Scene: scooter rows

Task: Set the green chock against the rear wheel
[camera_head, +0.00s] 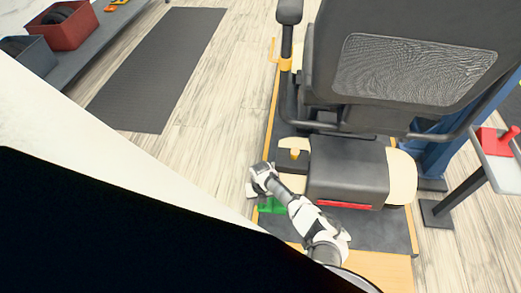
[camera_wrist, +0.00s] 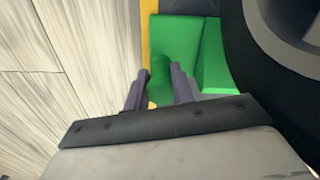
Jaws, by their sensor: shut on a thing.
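The green chock (camera_head: 271,205) is low beside the scooter's rear left side in the head view, partly hidden by my arm. My gripper (camera_head: 263,185) is over it. In the wrist view my gripper (camera_wrist: 160,75) is shut on the chock (camera_wrist: 174,40), with green showing between the two dark fingers. The chock has a flat part and a raised block on its right. The wheel (camera_wrist: 243,75), a black tyre with a grey hub, is close to the right of the chock. I cannot tell whether they touch. In the head view the wheel is hidden.
The scooter (camera_head: 350,165) with its dark seat stands on a dark mat with an orange-yellow edge (camera_head: 412,230). A blue post (camera_head: 430,155) and a small table with a red item (camera_head: 493,140) are at the right. Pale plank floor (camera_head: 215,110) lies open at left.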

